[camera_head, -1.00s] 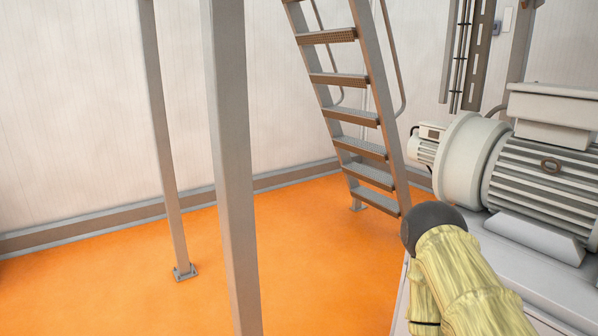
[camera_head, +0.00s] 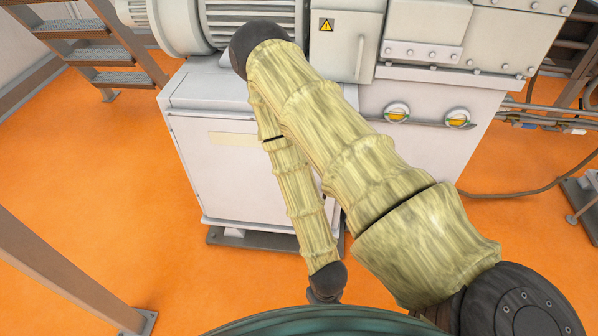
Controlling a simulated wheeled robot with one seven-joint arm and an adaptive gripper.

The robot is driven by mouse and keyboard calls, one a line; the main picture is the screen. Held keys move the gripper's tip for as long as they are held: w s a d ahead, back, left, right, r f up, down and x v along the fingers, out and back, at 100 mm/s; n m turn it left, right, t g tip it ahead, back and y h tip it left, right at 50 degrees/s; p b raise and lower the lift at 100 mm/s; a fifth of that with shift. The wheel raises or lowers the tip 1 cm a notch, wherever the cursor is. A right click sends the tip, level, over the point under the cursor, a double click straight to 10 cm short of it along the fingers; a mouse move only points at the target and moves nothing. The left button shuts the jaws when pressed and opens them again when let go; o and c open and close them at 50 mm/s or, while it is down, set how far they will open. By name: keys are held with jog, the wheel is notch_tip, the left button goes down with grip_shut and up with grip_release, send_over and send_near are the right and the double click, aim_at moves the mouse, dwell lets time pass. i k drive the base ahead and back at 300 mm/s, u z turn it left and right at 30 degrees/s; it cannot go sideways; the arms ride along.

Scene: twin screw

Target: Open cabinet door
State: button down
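A white cabinet stands under the motor in the middle of the view, and its front door panel (camera_head: 225,180) appears closed. A pale yellowish label strip (camera_head: 232,139) is on the panel's upper part. My yellow-sleeved arm crosses in front and hides the right part of the panel, so I see no handle. The arm folds at a dark elbow near the motor and comes back down to a dark wrist joint at the lower middle. My gripper is not visible beyond that joint.
A large grey motor (camera_head: 240,18) sits on the cabinet. A grey housing (camera_head: 425,95) with two yellow-green knobs adjoins it on the right. Stairs (camera_head: 92,50) stand at upper left, a metal post (camera_head: 60,270) at lower left. Orange floor (camera_head: 110,170) is clear left of the cabinet.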

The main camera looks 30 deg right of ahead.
aim_at(230, 170)
jog(key=z, duration=1.2)
jog(key=k, duration=1.3)
jog(key=u, duration=0.2)
jog(key=i, duration=0.75)
jog(key=u, duration=0.8)
